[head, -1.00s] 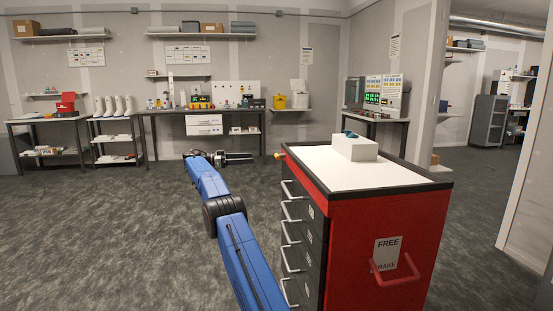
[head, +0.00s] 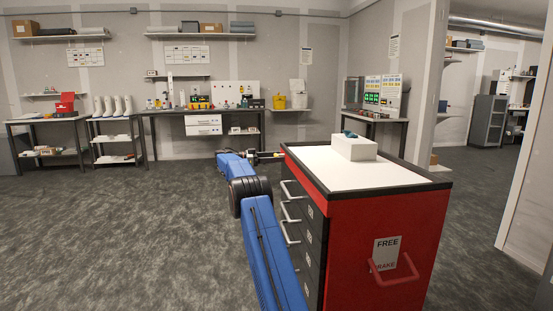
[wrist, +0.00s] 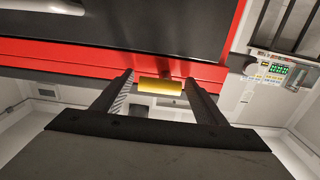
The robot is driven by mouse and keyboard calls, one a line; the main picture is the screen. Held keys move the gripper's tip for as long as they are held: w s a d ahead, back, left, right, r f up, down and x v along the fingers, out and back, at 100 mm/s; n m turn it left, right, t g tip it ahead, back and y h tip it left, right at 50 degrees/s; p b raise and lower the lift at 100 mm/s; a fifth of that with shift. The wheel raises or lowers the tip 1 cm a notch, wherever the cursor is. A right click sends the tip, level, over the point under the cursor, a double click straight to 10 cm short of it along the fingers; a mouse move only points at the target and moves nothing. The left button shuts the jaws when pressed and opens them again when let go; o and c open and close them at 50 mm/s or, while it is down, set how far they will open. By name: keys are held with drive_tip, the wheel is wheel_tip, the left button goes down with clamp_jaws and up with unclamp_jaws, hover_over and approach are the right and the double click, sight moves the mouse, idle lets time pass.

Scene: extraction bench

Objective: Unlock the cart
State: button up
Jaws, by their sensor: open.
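The red cart (head: 376,232) stands at the right in the head view, with black drawers on its left side and a white top. A small yellow handle (head: 278,154) sticks out at its far left corner. In the wrist view the yellow handle (wrist: 160,87) lies crosswise between the fingertips, beside the cart's red edge (wrist: 95,57). My gripper (wrist: 159,80) is open around it, with a gap visible on both sides. In the head view my gripper (head: 266,155) is small and dark beside the handle.
A white box (head: 355,149) with a teal item sits on the cart top. A red push handle (head: 396,278) and a sign reading "FREE", partly covered below, are on its near end. Benches (head: 200,112) line the back wall. Floor left of the cart is clear.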

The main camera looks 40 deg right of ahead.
drive_tip(key=shift+s+d, duration=0.1)
drive_tip(key=shift+d, duration=0.05)
drive_tip(key=c, duration=1.1)
drive_tip(key=shift+o, duration=0.2)
drive_tip(key=shift+n, duration=0.4)
drive_tip(key=n, duration=0.3)
drive_tip(key=shift+r+n, duration=0.2)
drive_tip(key=shift+n, duration=0.1)
drive_tip(key=n, duration=0.4)
drive_tip(key=shift+r+n, duration=0.2)
drive_tip(key=shift+n, duration=0.1)
drive_tip(key=n, duration=0.4)
drive_tip(key=shift+w+d+r+n, duration=0.1)
drive_tip(key=shift+w+n, duration=0.15)
drive_tip(key=shift+n, duration=0.05)
drive_tip(key=shift+w+d+n, duration=0.1)
drive_tip(key=shift+w+n, duration=0.1)
drive_tip(key=shift+n, duration=2)
